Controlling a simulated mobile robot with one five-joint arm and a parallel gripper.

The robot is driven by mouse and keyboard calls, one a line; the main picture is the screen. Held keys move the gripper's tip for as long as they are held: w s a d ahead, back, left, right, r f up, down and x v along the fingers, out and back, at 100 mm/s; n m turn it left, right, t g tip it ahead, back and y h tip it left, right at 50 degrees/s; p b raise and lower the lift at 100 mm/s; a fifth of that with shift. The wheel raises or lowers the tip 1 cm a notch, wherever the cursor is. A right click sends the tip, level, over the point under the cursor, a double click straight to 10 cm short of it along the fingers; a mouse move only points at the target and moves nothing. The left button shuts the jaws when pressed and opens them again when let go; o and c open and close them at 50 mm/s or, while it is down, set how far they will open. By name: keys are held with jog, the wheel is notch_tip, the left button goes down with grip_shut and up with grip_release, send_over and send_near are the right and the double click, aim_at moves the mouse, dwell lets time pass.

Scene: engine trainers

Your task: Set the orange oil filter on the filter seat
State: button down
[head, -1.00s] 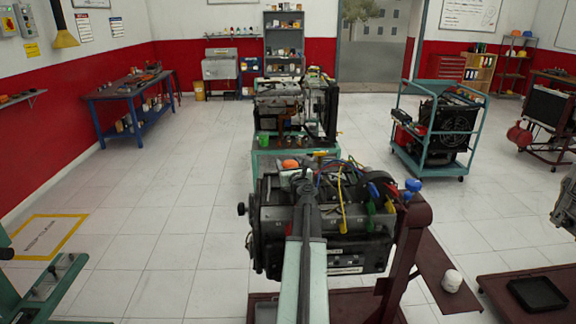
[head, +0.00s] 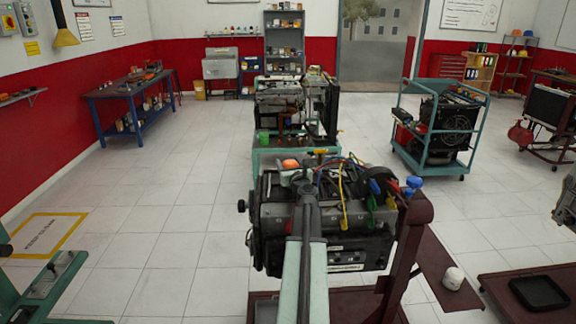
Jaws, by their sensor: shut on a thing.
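The orange oil filter (head: 291,164) shows as a small orange top over the near engine (head: 335,240), just beyond the end of my arm. My gripper (head: 300,175) is at the top of that engine, seen from behind, and is shut on the orange oil filter. Its fingertips and the lower part of the filter are mostly hidden by my arm. I cannot make out the filter seat, or whether the filter touches it.
The near engine hangs on a dark red stand (head: 405,245) with hoses and blue caps at its right. A white canister (head: 453,278) sits on the stand's side shelf. Another engine (head: 290,105) stands behind on a green bench.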

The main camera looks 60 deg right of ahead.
jog(key=shift+f, duration=0.1)
jog(key=shift+c, duration=1.6)
grip_release()
jog(key=v, duration=0.8)
jog(key=shift+a, duration=0.1)
jog(key=shift+w, duration=0.15)
